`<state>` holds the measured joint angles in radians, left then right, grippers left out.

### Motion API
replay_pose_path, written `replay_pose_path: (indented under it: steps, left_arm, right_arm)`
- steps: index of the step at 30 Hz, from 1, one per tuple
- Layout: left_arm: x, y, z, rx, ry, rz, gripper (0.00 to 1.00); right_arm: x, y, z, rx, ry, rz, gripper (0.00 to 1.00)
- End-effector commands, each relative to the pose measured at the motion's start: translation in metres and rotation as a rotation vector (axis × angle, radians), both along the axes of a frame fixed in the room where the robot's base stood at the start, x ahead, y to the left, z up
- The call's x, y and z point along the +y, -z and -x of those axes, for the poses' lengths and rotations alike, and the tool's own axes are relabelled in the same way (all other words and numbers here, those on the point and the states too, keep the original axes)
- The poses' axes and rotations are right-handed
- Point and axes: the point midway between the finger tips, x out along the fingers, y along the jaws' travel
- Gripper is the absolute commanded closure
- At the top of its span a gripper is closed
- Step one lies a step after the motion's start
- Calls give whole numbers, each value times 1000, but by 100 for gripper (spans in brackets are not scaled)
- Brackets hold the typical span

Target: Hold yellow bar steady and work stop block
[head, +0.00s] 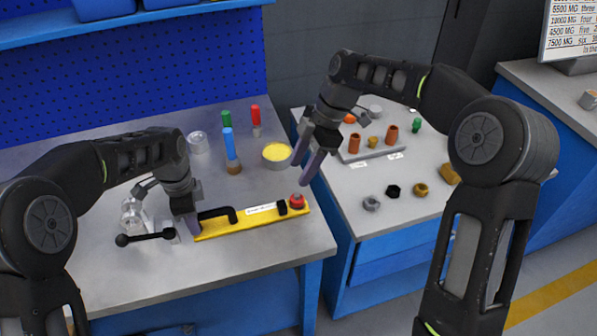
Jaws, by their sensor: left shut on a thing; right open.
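The yellow bar (246,224) lies on the left grey bench near its front edge. It carries a black handle (217,213), a white label (261,209), a small black block (282,208) and a red knob (297,201) at its right end. The black block may be the stop block; I cannot tell for sure. My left gripper (191,226) points down at the bar's left end and is shut on it; its fingers hide part of that end. My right gripper (308,162) is open and empty, raised above and behind the bar's right end, apart from it.
A black-knobbed lever (145,237) lies beside my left gripper. Behind the bar stand a yellow-filled bowl (277,154), a blue-topped bottle (230,150), and green and red ones. The right bench (345,205) holds a tray (372,152) and several small nuts.

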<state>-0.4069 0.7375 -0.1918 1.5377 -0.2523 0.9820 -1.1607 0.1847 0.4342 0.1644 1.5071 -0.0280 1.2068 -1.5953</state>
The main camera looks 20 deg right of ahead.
Motion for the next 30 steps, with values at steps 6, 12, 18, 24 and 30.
replay_pose_path:
  steps: [6,12,18,24,30]
  left_arm:
    - [0,0,0,0,-1,-1,100]
    - [0,0,0,0,-1,0,70]
    - [0,0,0,0,0,0,55]
    - [0,0,0,0,0,0,55]
    - [0,-10,-1,-2,0,1,55]
  right_arm:
    - [0,0,0,0,0,0,51]
    - [0,0,0,0,0,0,51]
    - [0,0,0,0,0,0,51]
    - [0,1,0,0,0,0,51]
    - [0,0,0,0,0,0,51]
